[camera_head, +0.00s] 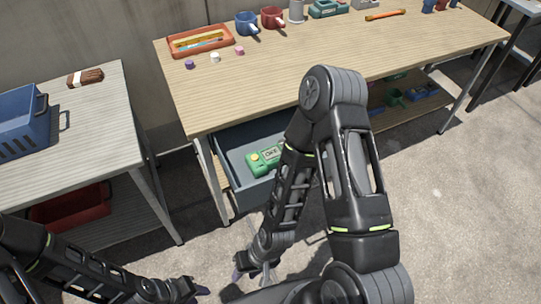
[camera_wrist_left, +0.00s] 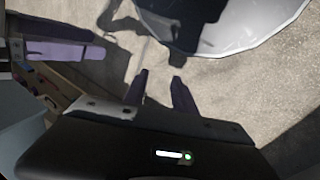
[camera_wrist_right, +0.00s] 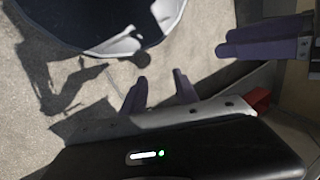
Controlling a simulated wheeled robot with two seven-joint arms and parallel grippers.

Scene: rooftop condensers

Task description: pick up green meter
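The green meter (camera_head: 265,158), with a pale label and a yellow part, lies inside an open grey-blue drawer (camera_head: 232,143) under the wooden workbench in the head view. My right arm passes in front of the drawer and hides part of it. My right gripper (camera_head: 251,277) hangs over the floor below the drawer, apart from the meter. Its purple fingers are spread and empty in the right wrist view (camera_wrist_right: 157,90). My left gripper (camera_head: 198,289) is low at the left, away from the meter. Its fingers are spread and empty in the left wrist view (camera_wrist_left: 160,85).
The workbench (camera_head: 300,80) holds an orange tray (camera_head: 201,41), a blue mug (camera_head: 247,22), a red mug (camera_head: 272,17) and small items. Its lower shelf carries more items. A side table (camera_head: 90,120) with a blue basket (camera_head: 22,122) stands left. Floor at right is clear.

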